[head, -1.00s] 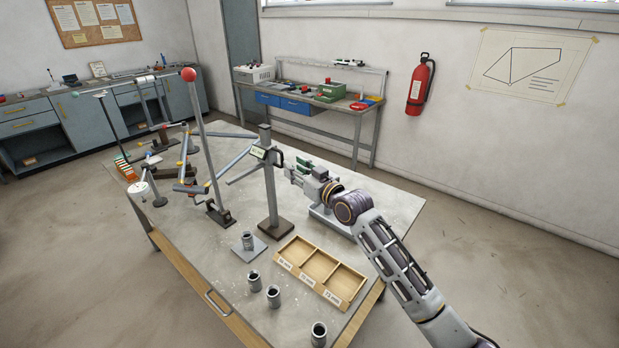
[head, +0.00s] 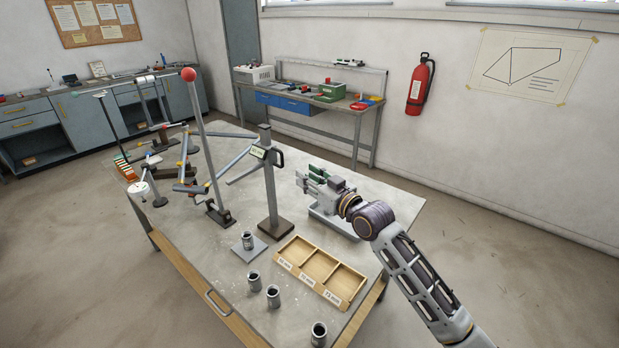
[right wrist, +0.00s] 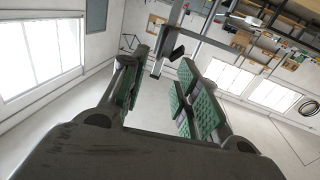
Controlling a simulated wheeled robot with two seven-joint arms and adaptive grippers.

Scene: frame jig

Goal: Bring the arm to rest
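My right arm comes in from the lower right of the head view. Its right gripper (head: 309,178) hangs over the right part of the grey workbench (head: 385,195), to the right of the upright post with a small display (head: 270,190). In the right wrist view the right gripper (right wrist: 160,97) shows two green-padded fingers standing apart with nothing between them. The gripper is open and empty. My left gripper is in neither view.
A grey base (head: 333,224) lies on the bench below my right gripper. A wooden three-compartment tray (head: 318,273) and several dark metal cylinders (head: 273,296) stand nearer the front. A tall rod with a red ball (head: 188,75) and a bar frame stand left.

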